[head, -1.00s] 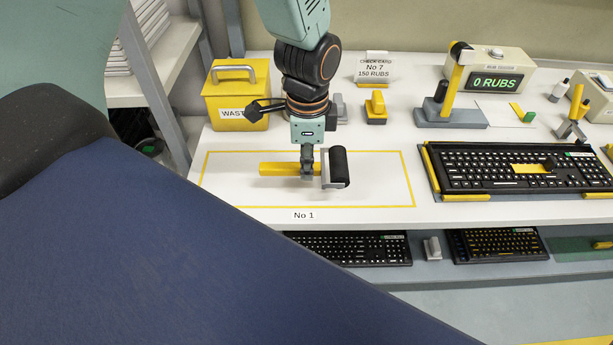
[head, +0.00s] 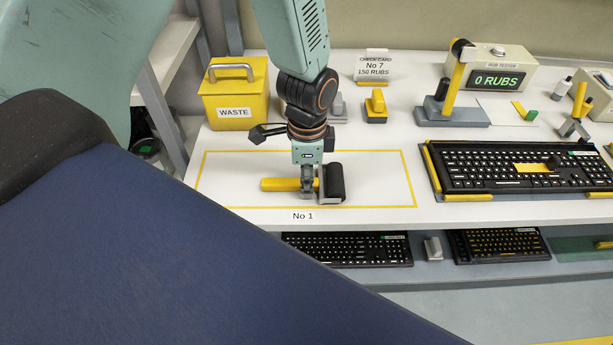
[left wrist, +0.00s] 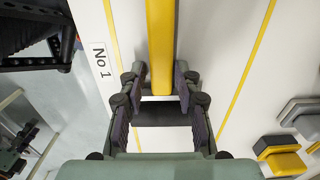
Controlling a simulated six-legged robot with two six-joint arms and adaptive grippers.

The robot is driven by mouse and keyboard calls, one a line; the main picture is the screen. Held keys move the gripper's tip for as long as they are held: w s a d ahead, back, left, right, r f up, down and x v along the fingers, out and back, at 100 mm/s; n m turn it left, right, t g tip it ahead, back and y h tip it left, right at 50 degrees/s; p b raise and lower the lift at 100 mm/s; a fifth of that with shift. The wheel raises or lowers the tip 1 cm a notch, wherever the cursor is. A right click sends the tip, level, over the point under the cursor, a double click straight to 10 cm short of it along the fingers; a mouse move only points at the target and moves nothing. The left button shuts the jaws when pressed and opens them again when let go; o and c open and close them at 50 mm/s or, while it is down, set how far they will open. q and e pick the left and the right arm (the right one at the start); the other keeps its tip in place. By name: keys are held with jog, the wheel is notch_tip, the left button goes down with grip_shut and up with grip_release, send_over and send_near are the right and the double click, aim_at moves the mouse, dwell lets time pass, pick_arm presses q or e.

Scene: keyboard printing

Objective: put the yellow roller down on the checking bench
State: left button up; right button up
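The yellow roller has a yellow handle (head: 281,185) and a black roller head (head: 335,182). It lies level at the white checking bench, inside the yellow outline (head: 380,207) marked No 1. It appears to rest on the bench, though contact is hard to confirm. My left gripper (head: 307,187) points down over the handle beside the roller head. The black head shows between the fingers. My right gripper is out of view.
A yellow WASTE bin (head: 235,92) stands behind left. A keyboard (head: 525,165) in a tray lies to the right. A yellow-handled block (head: 376,105), a stand (head: 455,85) and a rub tester (head: 495,70) stand at the back. The outline's right part is clear.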

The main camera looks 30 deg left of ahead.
pick_arm(q)
jog(key=shift+o, duration=0.8)
jog(key=shift+s+r, duration=0.1)
jog(key=shift+s, duration=0.1)
jog(key=shift+w+a, duration=0.1)
jog(key=shift+w, duration=0.1)
notch_tip(320, 180, up, 12)
jog(key=p, duration=0.2)
